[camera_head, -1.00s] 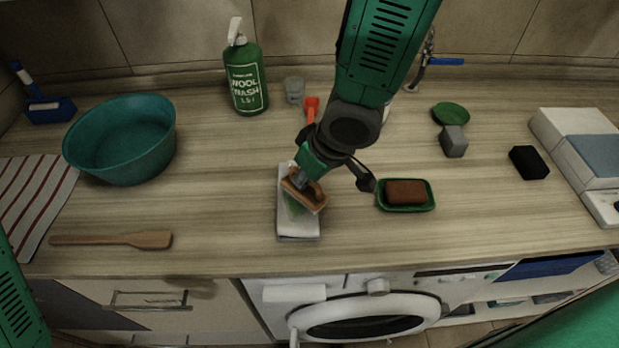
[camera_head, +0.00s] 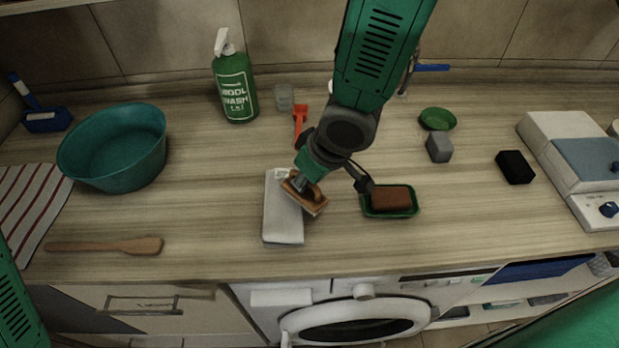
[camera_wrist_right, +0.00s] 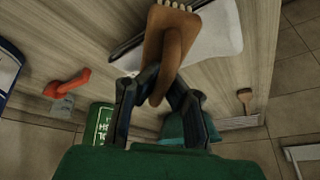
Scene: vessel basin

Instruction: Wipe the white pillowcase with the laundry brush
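The white pillowcase (camera_head: 284,220) lies folded flat on the counter in the head view. It also shows in the right wrist view (camera_wrist_right: 222,35). The laundry brush (camera_head: 314,205) has a brown wooden body and pale bristles, and in the right wrist view (camera_wrist_right: 165,45) its handle is between my fingers. My right gripper (camera_head: 303,181) is shut on the brush, at the pillowcase's upper right edge. The brush overlaps that edge; I cannot tell whether the bristles touch the cloth. My left gripper is out of view; only green left arm housing shows at the left edge.
A green soap dish (camera_head: 372,211) with a brown bar (camera_head: 391,197) sits close right of the brush. The counter's front edge is below the pillowcase.

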